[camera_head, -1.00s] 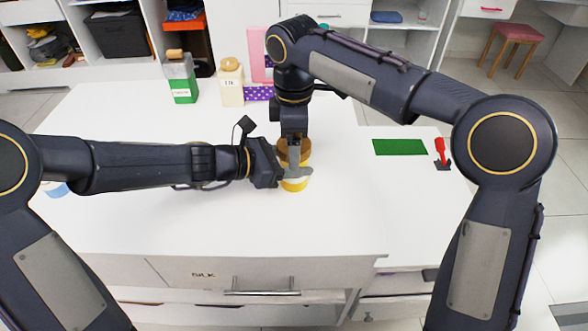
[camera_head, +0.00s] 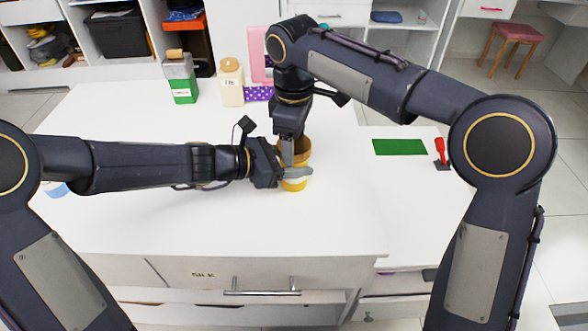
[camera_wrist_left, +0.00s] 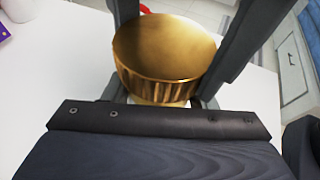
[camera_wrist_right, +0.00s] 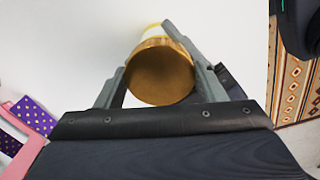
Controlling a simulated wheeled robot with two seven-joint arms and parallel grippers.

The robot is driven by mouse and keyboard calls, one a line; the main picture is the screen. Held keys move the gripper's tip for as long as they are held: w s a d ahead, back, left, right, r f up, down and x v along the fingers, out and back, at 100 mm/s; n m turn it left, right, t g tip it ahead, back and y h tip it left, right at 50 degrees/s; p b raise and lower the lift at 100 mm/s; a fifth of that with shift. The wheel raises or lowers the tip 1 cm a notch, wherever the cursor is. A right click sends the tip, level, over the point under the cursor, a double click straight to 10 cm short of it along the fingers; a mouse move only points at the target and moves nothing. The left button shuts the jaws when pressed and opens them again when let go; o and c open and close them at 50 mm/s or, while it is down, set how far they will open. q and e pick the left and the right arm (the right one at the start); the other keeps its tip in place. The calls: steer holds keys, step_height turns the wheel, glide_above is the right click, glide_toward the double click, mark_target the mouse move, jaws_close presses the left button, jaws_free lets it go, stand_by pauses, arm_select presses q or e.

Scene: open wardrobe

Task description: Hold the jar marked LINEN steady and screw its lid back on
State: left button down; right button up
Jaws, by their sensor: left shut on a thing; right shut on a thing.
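The jar (camera_head: 295,185), white with yellow, stands upright on the white table; its label is not visible. My left gripper (camera_head: 290,176) comes from the left and is shut around the jar's body. The ribbed golden-brown lid (camera_head: 304,148) sits on top of the jar; it also shows in the left wrist view (camera_wrist_left: 165,48) and the right wrist view (camera_wrist_right: 160,74). My right gripper (camera_head: 292,152) points down from above and is shut on the lid. I cannot tell how far the threads are engaged.
A green-and-grey bottle (camera_head: 181,80) and a cream jar (camera_head: 231,84) stand at the back, beside a pink item (camera_head: 258,58) and a purple dotted item (camera_head: 260,93). The front tabletop is clear.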

steer(key=o, duration=1.1)
steer(key=shift+r, duration=2.3)
steer(key=shift+c, duration=0.4)
steer(key=shift+r+n, duration=1.7)
steer(key=shift+r, duration=0.05)
steer(key=shift+f, duration=0.15)
steer(key=shift+f, duration=3.9)
